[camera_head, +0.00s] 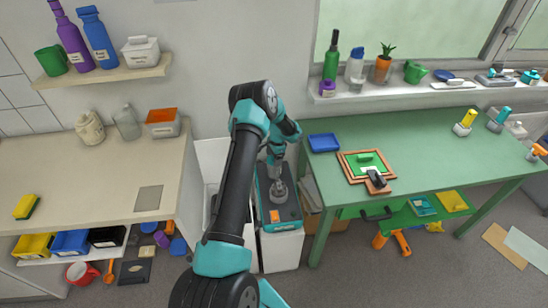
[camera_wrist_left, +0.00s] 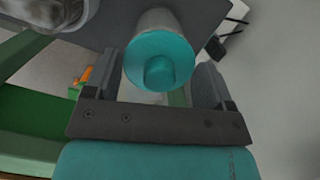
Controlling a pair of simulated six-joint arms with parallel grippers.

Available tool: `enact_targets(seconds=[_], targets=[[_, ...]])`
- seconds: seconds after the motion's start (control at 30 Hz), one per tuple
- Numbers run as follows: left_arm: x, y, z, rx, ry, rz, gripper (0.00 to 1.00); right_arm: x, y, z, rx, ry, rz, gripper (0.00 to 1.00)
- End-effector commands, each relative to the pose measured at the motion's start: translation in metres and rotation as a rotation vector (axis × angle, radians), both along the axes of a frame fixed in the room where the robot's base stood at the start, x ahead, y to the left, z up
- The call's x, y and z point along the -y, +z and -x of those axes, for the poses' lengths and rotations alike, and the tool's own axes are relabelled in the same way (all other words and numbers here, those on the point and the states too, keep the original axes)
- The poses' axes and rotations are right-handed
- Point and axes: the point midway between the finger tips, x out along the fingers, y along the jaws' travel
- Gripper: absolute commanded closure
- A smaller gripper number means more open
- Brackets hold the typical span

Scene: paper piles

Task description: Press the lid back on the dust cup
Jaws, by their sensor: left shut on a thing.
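My left gripper (camera_head: 277,176) is low over a teal-and-grey unit (camera_head: 290,212) standing beside the green table. In the left wrist view, its two grey fingers (camera_wrist_left: 160,75) flank a grey cylinder with a round teal end and a small teal knob (camera_wrist_left: 160,72). The gripper is shut on this teal-ended cylinder. I cannot tell whether the teal end is the dust cup's lid or whether it is seated. The fingers' contact faces are partly hidden. The unit has an orange patch (camera_head: 274,216) on its top. My right gripper is not in view.
The green table (camera_head: 440,143) stands close on the right, with a blue tray (camera_head: 324,142) and a framed green board (camera_head: 366,164). A beige counter (camera_head: 95,178) is on the left.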

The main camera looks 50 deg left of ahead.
Motion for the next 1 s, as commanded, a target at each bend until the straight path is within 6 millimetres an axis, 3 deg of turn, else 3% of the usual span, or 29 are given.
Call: enact_targets(seconds=[0.7, 0.73, 1.0], targets=[[-0.0002, -0.0002, -0.0001, 0.0, 0.0, 0.0, 0.45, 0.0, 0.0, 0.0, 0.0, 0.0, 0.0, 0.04], [-0.0002, -0.0001, -0.0001, 0.0, 0.0, 0.0, 0.22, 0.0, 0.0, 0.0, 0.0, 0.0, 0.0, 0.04], [-0.0002, -0.0001, -0.0001, 0.0, 0.0, 0.0, 0.0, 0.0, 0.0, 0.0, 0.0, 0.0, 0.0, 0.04]])
